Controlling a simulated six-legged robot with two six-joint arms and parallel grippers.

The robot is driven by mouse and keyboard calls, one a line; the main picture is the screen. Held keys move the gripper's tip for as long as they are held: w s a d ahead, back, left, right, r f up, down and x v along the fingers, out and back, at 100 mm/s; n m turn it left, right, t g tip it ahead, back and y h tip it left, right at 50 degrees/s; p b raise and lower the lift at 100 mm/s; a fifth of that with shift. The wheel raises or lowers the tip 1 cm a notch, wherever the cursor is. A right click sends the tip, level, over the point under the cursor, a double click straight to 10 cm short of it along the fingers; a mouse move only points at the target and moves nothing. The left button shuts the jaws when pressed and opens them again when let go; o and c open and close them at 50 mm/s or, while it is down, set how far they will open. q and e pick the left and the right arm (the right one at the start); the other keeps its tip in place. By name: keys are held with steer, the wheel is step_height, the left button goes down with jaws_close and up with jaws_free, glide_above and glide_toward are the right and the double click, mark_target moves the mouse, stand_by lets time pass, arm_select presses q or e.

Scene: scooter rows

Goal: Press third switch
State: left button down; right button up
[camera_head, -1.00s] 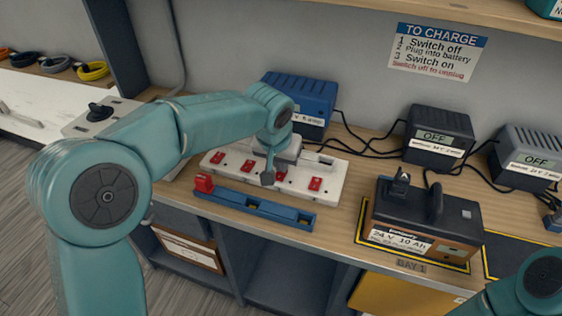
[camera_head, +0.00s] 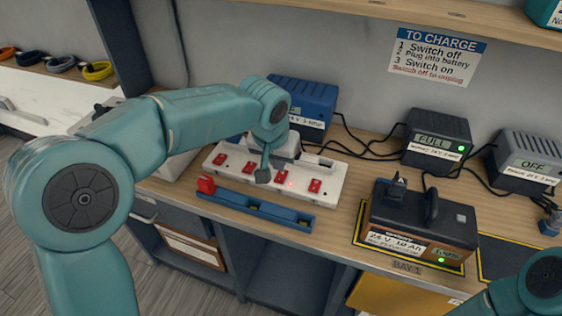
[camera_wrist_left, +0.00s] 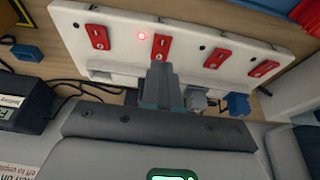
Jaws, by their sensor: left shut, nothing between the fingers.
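A white power strip (camera_head: 330,186) on the bench has several red switches in a row. The third switch from the left (camera_head: 268,178) is partly hidden by my left gripper (camera_head: 263,177), and a red lamp glows just right of it. The left wrist view shows this switch (camera_wrist_left: 161,47) with the lit lamp beside it. My left gripper's fingertips (camera_wrist_left: 160,68) are shut and empty close to that switch; contact cannot be told. Only a teal part of my right arm shows at the lower right; its gripper is out of view.
A blue rail (camera_head: 255,208) with a red end lies in front of the strip. A blue charger (camera_head: 303,100) stands behind it. A black charger (camera_head: 437,138) reads FULL with a green light. A battery (camera_head: 422,225) sits in a bay; a grey charger (camera_head: 527,160) reads OFF.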

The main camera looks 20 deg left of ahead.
arm_select(q)
steer(key=v, duration=1)
steer(key=shift+r+p, duration=0.15)
steer(key=shift+p, duration=0.15)
arm_select(e)
steer(key=shift+v, duration=0.8)
arm_select(q)
steer(key=shift+s+d, duration=0.1)
arm_select(e)
steer(key=shift+a+r, duration=0.1)
steer(key=shift+a, duration=0.05)
